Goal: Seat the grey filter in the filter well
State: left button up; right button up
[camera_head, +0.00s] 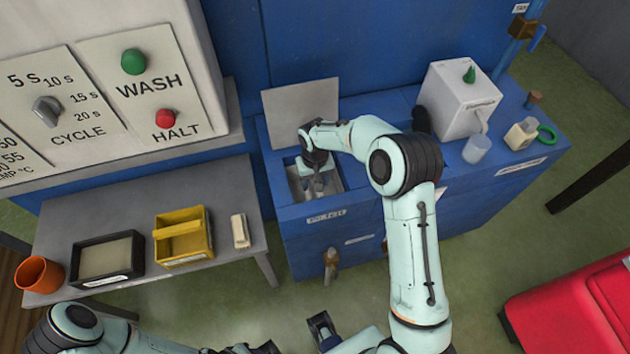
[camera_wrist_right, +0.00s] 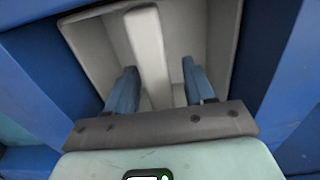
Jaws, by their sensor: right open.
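The filter well (camera_head: 294,181) is an open grey-lined recess in the blue counter, and it also fills the right wrist view (camera_wrist_right: 95,40). My right gripper (camera_head: 318,184) points down into it. In the right wrist view its blue fingers (camera_wrist_right: 158,70) are apart. A pale grey bar (camera_wrist_right: 148,48), which looks like part of the grey filter, runs between the fingers with a gap on each side. Its lower end is hidden behind the gripper. In the head view my arm and gripper cover most of the well. My left gripper (camera_head: 322,328) is low at the bottom edge; its jaw opening is unclear.
A grey lid (camera_head: 300,112) stands raised behind the well. A white dispenser (camera_head: 462,98) and a clear cup (camera_head: 476,149) stand right on the counter. The side table (camera_head: 165,215) holds an orange cup, a black tray, a yellow caddy (camera_head: 182,238) and a cream block (camera_head: 240,230).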

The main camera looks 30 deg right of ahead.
notch_tip(320, 180, up, 11)
jog(key=shift+r+p, duration=0.2)
jog(key=shift+p, duration=0.15)
jog(key=shift+f, duration=0.1)
dwell(0.4)
